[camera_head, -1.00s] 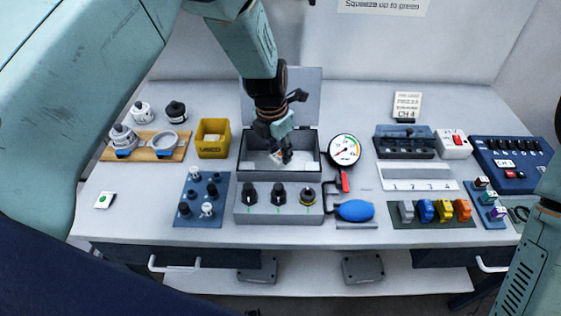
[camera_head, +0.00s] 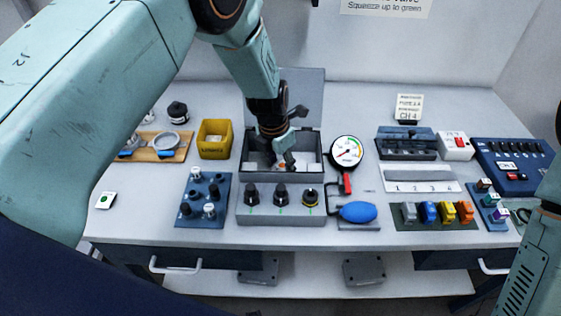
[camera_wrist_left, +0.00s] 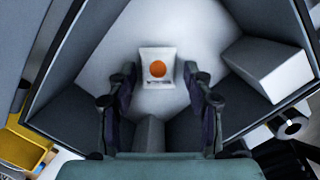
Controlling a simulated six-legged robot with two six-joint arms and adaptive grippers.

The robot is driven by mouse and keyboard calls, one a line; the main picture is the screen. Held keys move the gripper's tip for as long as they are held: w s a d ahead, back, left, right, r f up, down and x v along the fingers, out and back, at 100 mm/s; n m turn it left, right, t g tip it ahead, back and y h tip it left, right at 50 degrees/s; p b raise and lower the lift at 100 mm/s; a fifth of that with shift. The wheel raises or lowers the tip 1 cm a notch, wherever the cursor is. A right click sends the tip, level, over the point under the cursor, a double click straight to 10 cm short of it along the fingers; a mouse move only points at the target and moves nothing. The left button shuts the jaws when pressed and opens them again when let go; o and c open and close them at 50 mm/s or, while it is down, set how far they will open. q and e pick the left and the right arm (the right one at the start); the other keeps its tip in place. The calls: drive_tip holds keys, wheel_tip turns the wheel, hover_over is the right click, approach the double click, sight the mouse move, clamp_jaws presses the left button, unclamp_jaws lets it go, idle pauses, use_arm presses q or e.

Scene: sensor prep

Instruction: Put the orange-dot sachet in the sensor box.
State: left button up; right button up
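The sensor box (camera_head: 312,172) is a grey open case with its lid raised behind it. My left gripper (camera_head: 285,162) points down inside the box. In the left wrist view the orange-dot sachet (camera_wrist_left: 158,80), a small white packet, shows between the fingers of my left gripper (camera_wrist_left: 159,72). The fingers stand apart, with a narrow gap on each side of the sachet. The sachet seems to lie on the pale floor of the box. In the head view the orange dot shows partly at the fingertips. My right gripper is out of view; only its arm shows at the right edge.
A green-dot sachet (camera_head: 106,200) lies at the left. A yellow bin (camera_head: 214,152) stands left of the box, a gauge (camera_head: 346,152) with a blue bulb (camera_head: 358,212) to its right. A white block (camera_wrist_left: 268,68) sits inside the box. A knob panel adjoins the box's front.

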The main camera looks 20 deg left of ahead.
use_arm(q)
drive_tip(key=shift+a+r, duration=0.1)
drive_tip(key=shift+r, duration=0.35)
wheel_tip(320, 180, up, 11)
drive_tip(key=s+p, duration=0.1)
drive_tip(key=shift+s+a, duration=0.25)
drive_tip(key=shift+a, duration=0.05)
drive_tip(key=shift+c, duration=0.2)
idle(0.9)
